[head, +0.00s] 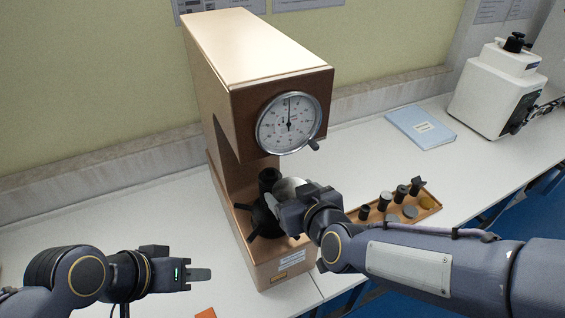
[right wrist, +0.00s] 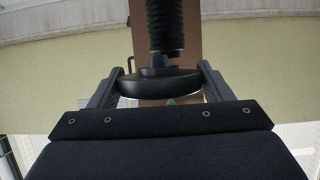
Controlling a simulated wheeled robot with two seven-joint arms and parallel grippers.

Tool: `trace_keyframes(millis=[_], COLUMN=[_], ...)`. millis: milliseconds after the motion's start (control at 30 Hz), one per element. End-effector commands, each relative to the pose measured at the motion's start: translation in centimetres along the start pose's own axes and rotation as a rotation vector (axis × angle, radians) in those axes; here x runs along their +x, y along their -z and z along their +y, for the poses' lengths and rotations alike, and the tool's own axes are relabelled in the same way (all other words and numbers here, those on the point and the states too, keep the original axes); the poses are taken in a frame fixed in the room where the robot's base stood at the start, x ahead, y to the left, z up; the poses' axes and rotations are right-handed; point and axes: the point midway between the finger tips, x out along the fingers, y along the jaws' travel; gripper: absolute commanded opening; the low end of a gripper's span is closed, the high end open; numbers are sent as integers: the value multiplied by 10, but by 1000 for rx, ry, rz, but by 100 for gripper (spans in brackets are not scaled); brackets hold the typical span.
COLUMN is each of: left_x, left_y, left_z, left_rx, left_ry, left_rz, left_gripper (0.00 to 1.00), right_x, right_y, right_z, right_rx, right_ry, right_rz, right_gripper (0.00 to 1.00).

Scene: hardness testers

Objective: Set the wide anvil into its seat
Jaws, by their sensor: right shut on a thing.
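The wide anvil (head: 289,187), a grey disc, is in my right gripper (head: 297,205) in front of the brown hardness tester (head: 240,100). In the right wrist view the anvil (right wrist: 160,86) is a dark disc with a short raised middle, held edge to edge between both fingers of the right gripper (right wrist: 161,76). A black ribbed screw (right wrist: 164,28) lines up closely with its middle there; I cannot tell if they touch. In the head view a black post (head: 268,177) stands just left of the anvil; the seat itself is not clearly visible. My left gripper (head: 195,273) is empty over the table.
A black spoked handwheel (head: 262,219) is beside my right gripper. A brown tray (head: 432,206) with several dark cylinders and discs lies to the right. A blue booklet (head: 420,127) and a white machine (head: 497,90) stand further back. The left table (head: 130,210) is mostly clear.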

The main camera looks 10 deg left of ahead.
Motion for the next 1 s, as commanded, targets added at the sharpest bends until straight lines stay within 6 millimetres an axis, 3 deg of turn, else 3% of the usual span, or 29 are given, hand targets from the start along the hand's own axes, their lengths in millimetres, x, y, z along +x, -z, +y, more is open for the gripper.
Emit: trace_keyframes(millis=[33,267,667,1000], left_x=[-5,-2,14,15], left_y=[2,1,-7,-8], left_z=[2,1,-6,-7], left_rx=[0,0,0,0], left_ry=[0,0,0,0], left_rz=[0,0,0,0], left_gripper=[36,36,36,36], right_x=[-3,1,35,62], right_y=[9,12,22,36], right_z=[-4,-9,-9,-10], right_rx=[-3,-7,-7,-7], right_ry=[10,21,19,19], right_rz=[5,6,6,5], right_gripper=[53,53,53,53])
